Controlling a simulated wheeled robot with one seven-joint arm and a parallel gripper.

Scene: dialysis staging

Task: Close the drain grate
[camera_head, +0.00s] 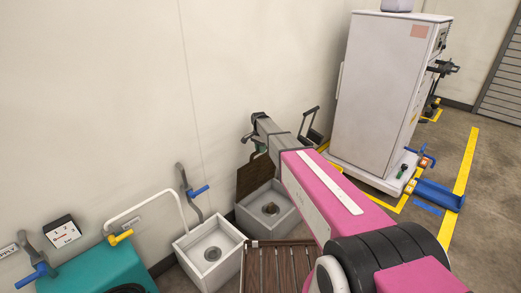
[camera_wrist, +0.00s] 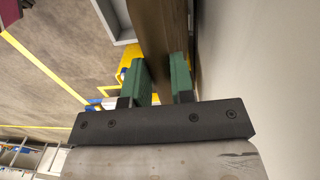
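The drain grate (camera_head: 247,178) is a brown wooden panel standing steeply raised at the back of a square white basin (camera_head: 283,222) with a round drain in its floor. My gripper (camera_head: 262,150) is at the grate's upper edge. In the wrist view, my gripper's green fingers (camera_wrist: 162,80) stand close on both sides of the brown grate (camera_wrist: 163,28), which fills the gap between them. The gripper looks shut on it. My arm hides part of the basin and the grate's right side in the head view.
A second white basin (camera_head: 186,250) stands to the left, with a slatted wooden grate (camera_head: 275,268) in front. A white cabinet (camera_head: 378,95) stands right of my arm. Open floor (camera_head: 485,220) lies at the right.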

